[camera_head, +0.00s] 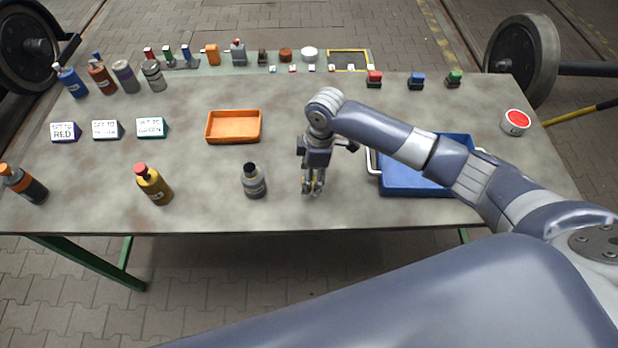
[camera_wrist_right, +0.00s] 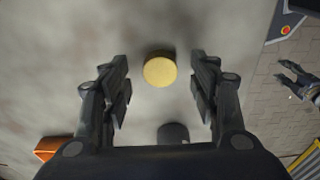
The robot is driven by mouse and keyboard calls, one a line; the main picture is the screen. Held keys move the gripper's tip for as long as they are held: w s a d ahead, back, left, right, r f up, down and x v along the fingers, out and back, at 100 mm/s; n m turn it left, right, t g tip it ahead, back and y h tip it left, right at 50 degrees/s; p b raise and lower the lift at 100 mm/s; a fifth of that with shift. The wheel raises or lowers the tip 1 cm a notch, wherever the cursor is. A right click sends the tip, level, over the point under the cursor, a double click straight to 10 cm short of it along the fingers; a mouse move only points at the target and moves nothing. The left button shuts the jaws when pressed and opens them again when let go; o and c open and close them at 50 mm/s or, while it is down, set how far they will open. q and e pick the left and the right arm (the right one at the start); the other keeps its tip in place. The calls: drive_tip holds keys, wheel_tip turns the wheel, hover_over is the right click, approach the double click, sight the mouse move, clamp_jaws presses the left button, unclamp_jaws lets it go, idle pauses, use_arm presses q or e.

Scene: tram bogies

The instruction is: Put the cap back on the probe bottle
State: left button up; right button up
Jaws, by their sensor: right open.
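A round yellow cap-like disc (camera_wrist_right: 160,71) lies on the table between and beyond my right fingertips in the right wrist view. My right gripper (camera_head: 313,190) points down at the front middle of the table; its fingers (camera_wrist_right: 161,82) are apart, with nothing clamped. In the head view, yellow shows between the fingertips. A grey bottle with a black top (camera_head: 254,182) stands upright just left of this gripper; its dark top (camera_wrist_right: 172,133) shows in the wrist view. I cannot tell whether it is capped. My left gripper (camera_wrist_right: 294,78) shows small beyond the table edge, fingers apart.
A yellow bottle with a red cap (camera_head: 153,186) and a dark bottle with an orange cap (camera_head: 23,184) stand to the left. An orange tray (camera_head: 234,140) lies behind. A blue tray (camera_head: 405,188) sits right, partly behind my right arm. Several bottles stand back left.

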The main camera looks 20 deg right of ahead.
use_arm(q)
drive_tip(key=shift+r, duration=0.2)
use_arm(e)
drive_tip(key=shift+a+f, duration=0.15)
drive_tip(key=shift+f, duration=0.75)
drive_tip(key=c, duration=0.8)
drive_tip(key=shift+w, duration=0.1)
drive_tip(key=shift+r, duration=0.15)
drive_tip(key=shift+r+b, duration=0.35)
drive_tip(key=shift+r, duration=0.25)
drive_tip(key=shift+s+a+r+b, duration=0.2)
drive_tip(key=shift+r+b, duration=0.05)
drive_tip(key=shift+r, duration=0.25)
drive_tip(key=shift+s+a+r+b, duration=0.15)
drive_tip(key=shift+r+b, duration=0.1)
drive_tip(key=shift+r, duration=0.2)
use_arm(q)
wheel_tip(320, 180, down, 5)
drive_tip(key=b, duration=0.3)
use_arm(e)
drive_tip(key=s+a, duration=0.3)
drive_tip(key=s+a+r, duration=0.1)
drive_tip(key=s+a, duration=0.2)
drive_tip(key=s, duration=0.1)
drive_tip(key=s+a, duration=0.4)
drive_tip(key=shift+s+r, duration=0.2)
drive_tip(key=shift+r, duration=0.15)
use_arm(q)
drive_tip(key=shift+o, duration=0.2)
drive_tip(key=shift+r, duration=0.1)
